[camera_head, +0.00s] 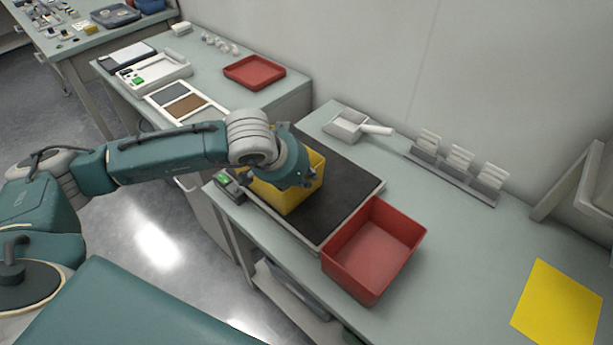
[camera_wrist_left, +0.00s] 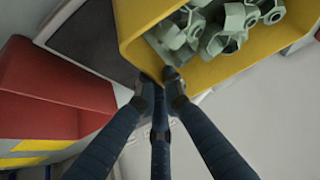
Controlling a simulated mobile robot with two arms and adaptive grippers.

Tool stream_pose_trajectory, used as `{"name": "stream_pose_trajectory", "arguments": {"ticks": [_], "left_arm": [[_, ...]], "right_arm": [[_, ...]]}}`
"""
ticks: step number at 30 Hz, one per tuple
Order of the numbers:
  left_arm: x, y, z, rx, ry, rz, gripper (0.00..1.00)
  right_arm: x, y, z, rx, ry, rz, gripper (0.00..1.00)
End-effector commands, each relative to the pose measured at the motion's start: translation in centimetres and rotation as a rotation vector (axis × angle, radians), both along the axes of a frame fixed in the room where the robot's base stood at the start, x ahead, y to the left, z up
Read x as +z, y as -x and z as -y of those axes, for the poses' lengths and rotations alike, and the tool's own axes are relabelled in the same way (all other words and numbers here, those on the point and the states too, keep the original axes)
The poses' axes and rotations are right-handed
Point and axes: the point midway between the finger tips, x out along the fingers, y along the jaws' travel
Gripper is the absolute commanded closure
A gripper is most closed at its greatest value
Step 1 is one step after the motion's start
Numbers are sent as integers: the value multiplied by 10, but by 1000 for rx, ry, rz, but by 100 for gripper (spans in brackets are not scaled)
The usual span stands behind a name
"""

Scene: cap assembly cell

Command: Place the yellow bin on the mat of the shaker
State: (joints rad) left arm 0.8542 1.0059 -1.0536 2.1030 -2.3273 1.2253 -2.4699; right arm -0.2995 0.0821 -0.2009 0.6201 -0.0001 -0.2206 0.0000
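The yellow bin (camera_head: 287,197) is over the left part of the shaker's dark mat (camera_head: 350,186). I cannot tell whether its base touches the mat. My left gripper (camera_head: 296,180) is above the bin and hides part of it. In the left wrist view the fingers (camera_wrist_left: 160,88) are closed together at the wall of the yellow bin (camera_wrist_left: 143,28) and appear to grip it. Several grey-green nut-like parts (camera_wrist_left: 215,28) lie in the bin. My right gripper is in neither view.
A red bin (camera_head: 335,255) stands at the mat's front right corner. A white scoop-like tool (camera_head: 345,127) lies behind the mat. A grey rack (camera_head: 455,178) stands along the wall. A yellow sheet (camera_head: 558,305) lies at the right. The bench between is clear.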

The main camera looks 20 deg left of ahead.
Motion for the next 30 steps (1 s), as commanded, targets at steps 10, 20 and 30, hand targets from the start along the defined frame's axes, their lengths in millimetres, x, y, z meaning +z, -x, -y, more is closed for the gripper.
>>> {"name": "stream_pose_trajectory", "arguments": {"ticks": [10,20,30], "left_arm": [[0,0,-1,1,-1,-1,74],[34,19,-6,0,-2,5,74],[90,54,-16,1,-1,3,74]], "right_arm": [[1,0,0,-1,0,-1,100],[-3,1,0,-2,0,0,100],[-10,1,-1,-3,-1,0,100]]}}
